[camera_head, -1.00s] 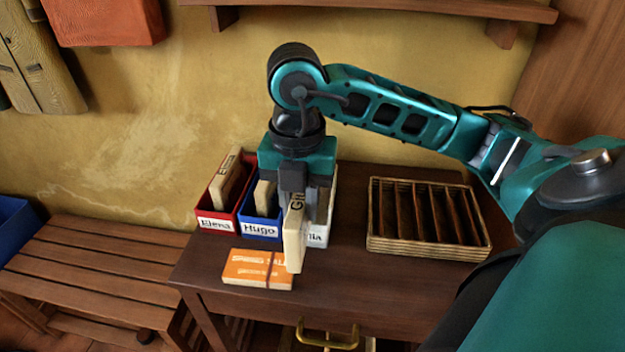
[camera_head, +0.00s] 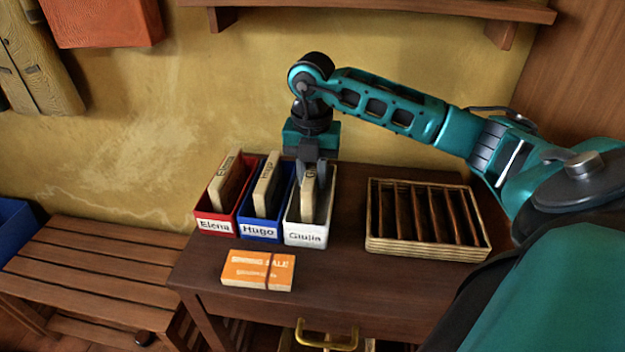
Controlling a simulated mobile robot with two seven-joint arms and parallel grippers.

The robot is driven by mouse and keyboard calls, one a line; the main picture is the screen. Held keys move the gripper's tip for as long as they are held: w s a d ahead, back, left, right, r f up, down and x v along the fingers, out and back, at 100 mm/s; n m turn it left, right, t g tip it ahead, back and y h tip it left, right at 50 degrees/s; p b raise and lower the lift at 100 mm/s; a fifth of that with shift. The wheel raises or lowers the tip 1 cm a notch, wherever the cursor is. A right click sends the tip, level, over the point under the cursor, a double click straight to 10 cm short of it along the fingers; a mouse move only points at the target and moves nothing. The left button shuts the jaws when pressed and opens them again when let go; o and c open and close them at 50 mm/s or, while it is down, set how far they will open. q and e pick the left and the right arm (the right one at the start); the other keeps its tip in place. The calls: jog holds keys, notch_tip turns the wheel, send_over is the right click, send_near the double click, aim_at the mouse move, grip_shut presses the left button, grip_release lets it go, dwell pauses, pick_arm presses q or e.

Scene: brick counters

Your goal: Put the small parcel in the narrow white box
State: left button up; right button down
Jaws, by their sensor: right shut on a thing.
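The narrow white box (camera_head: 305,239), labelled "Giulia", stands on the dark wooden desk at the right end of a row of three narrow boxes. A small tan parcel (camera_head: 308,204) is upright inside it, with dark lettering near its top. My right gripper (camera_head: 312,181) points down over the white box and is shut on the parcel's upper part. Whether the parcel touches the box floor is hidden by the front wall. My left gripper is not in view.
A red box (camera_head: 215,227) "Elena" and a blue box (camera_head: 259,232) "Hugo" each hold a tan parcel. An orange-topped bundle (camera_head: 258,270) lies in front. A slatted wooden rack (camera_head: 428,248) stands at right. A wall shelf (camera_head: 400,8) is above; a bench (camera_head: 90,262) is at left.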

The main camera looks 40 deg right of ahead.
jog(key=shift+f, duration=0.85)
jog(key=shift+w+d+f, duration=0.1)
jog(key=shift+d+f, duration=0.05)
jog(key=shift+f, duration=0.05)
jog(key=shift+f, duration=0.2)
jog(key=c, duration=1.2)
grip_release()
jog(key=shift+r, duration=0.1)
jog(key=shift+o, duration=0.2)
